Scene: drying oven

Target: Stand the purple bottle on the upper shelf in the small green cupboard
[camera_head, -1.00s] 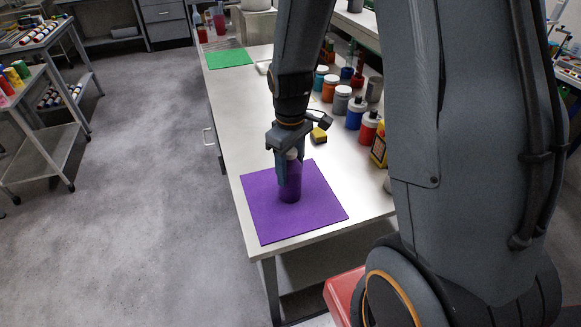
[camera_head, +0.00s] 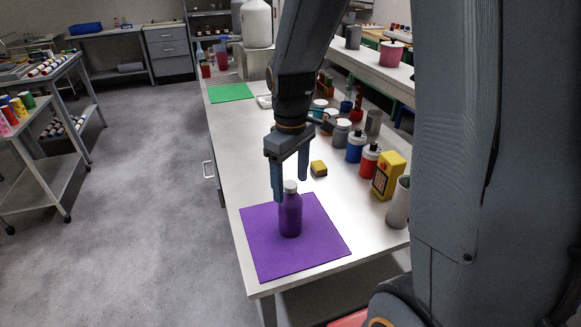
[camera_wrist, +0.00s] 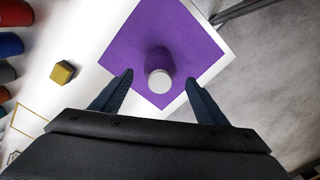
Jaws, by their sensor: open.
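The purple bottle (camera_head: 290,214) with a white cap stands upright on a purple mat (camera_head: 318,252) at the near end of the white bench. My gripper (camera_head: 291,190) is open above and around the height of the bottle's cap, with nothing held. In the wrist view the bottle's white cap (camera_wrist: 159,82) shows between and beyond the two open fingertips (camera_wrist: 160,80), apart from them. The small green cupboard is not recognisable in these views.
Several jars, a yellow box (camera_head: 389,175) and a grey cup (camera_head: 398,203) line the bench's right side. A green mat (camera_head: 230,92) lies at the far end. The floor at left is open.

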